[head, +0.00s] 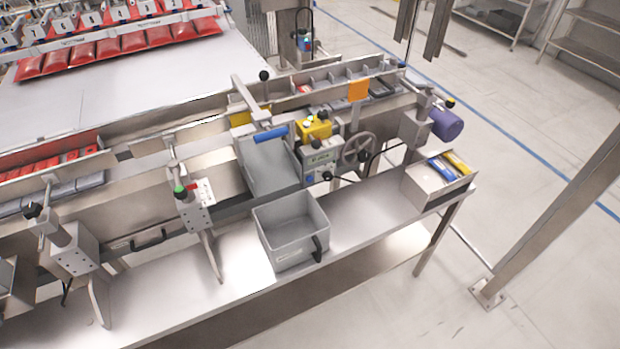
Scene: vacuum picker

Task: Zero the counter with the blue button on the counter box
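A small grey box (312,162) with a pale greenish panel on its front sits on the machine's near side, below a yellow box (314,130). It looks like the counter box. Small bluish spots show on its lower front, but they are too small to tell which is the blue button, and I cannot read any count. The yellow box has small round buttons on top. My gripper is not in view, and nothing is seen touching the counter box.
A handwheel (358,149) stands just right of the counter box, and a blue-handled grey flap (269,166) just left. An empty grey bin (291,230) sits on the steel shelf (370,208) below. A box with blue and yellow packs (440,181) stands at the shelf's right end.

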